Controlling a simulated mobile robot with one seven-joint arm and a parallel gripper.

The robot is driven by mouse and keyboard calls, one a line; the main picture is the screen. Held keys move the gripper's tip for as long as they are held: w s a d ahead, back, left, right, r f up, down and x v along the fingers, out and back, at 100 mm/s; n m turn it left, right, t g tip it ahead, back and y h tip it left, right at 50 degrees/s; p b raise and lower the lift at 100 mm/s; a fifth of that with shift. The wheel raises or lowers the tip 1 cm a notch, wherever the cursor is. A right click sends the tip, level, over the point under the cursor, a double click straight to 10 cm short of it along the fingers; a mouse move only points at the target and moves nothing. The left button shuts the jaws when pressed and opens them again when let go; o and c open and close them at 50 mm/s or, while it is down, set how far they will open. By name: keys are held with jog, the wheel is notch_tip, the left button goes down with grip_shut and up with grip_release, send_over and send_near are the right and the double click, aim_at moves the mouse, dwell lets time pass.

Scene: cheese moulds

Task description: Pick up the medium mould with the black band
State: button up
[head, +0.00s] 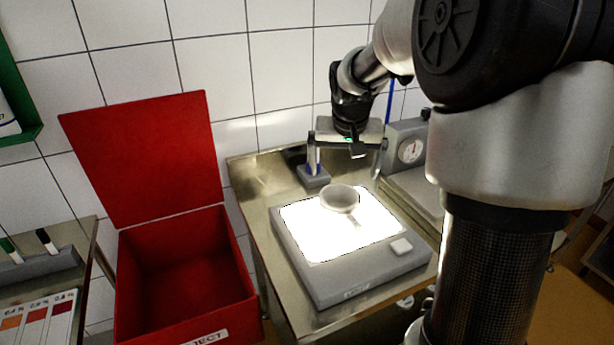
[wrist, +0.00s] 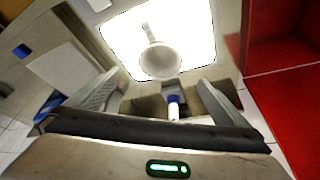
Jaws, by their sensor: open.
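No mould with a black band can be made out in either view. A pale round cup (head: 339,198) with a short handle-like part sits on the lit panel of a grey light box (head: 345,292). The cup also shows in the wrist view (wrist: 160,62), with its handle pointing up the picture. No black band shows on it. My gripper (head: 346,172) is open and empty, above and behind the cup, apart from it. In the wrist view the fingers (wrist: 155,92) are spread wide, with the cup beyond their tips.
A red open-lidded bin (head: 185,270) stands left of the steel table (head: 250,185). A small grey block with a blue part (head: 313,178) stands behind the light box. A device with a round dial (head: 410,150) is at the back right. A colour chart (head: 38,318) lies at far left.

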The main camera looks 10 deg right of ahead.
send_near(340, 202)
jog(key=f, duration=0.1)
jog(key=s+f, duration=0.1)
jog(key=f, duration=0.1)
jog(key=a+f, duration=0.1)
jog(key=shift+s+f+b, duration=0.35)
jog(key=shift+s+b, duration=0.05)
jog(key=c, duration=1.1)
